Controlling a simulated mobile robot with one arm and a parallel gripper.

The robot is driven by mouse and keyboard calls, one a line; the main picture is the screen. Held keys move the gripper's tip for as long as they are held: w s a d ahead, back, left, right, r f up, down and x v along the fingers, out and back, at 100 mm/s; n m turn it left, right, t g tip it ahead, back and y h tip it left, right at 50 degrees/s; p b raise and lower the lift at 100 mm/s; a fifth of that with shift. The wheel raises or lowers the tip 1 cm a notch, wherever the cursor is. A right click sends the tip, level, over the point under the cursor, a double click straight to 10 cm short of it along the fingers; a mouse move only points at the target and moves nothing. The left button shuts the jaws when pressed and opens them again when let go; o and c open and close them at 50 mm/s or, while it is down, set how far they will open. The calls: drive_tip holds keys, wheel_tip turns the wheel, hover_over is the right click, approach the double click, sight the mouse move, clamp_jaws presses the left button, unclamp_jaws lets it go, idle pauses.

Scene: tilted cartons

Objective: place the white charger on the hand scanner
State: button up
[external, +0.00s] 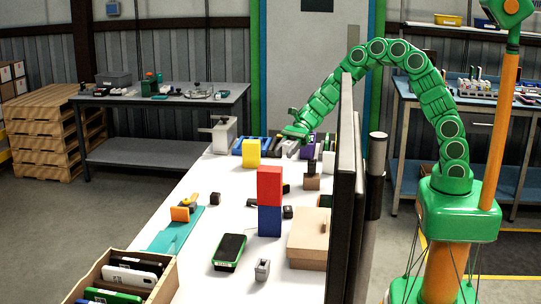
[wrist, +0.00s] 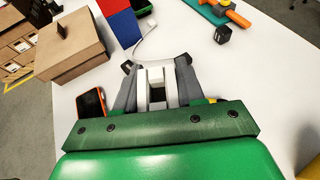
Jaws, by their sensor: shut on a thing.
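My gripper (external: 297,130) is over the far part of the white table in the external view. In the wrist view my gripper (wrist: 156,90) is shut on the white charger (wrist: 156,75), a small white block between the fingers. A thin pale cable shows just beyond it. The charger cannot be made out in the external view. A green-edged handheld device with a dark screen (external: 229,250), which looks like the hand scanner, lies flat on the near part of the table, far from my gripper. Part of it shows at the wrist view's top edge (wrist: 144,7).
A red block (external: 269,186) stands on a blue block (external: 269,221) between my gripper and the device. A cardboard box (external: 308,238) is right of the device, and an open carton of devices (external: 165,286) is near left. A dark upright panel (external: 345,200) borders the table's right.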

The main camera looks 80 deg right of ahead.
drive_tip(key=shift+w+a+f, duration=0.25)
drive_tip(key=shift+w+f, duration=1.15)
drive_tip(key=shift+f, duration=0.2)
drive_tip(key=shift+w+a+f, duration=0.2)
drive_tip(key=shift+w+f, duration=1.15)
drive_tip(key=shift+f, duration=1.7)
drive_tip(key=shift+f, duration=0.15)
drive_tip(key=o, duration=1.1)
drive_tip(key=shift+c, duration=0.2)
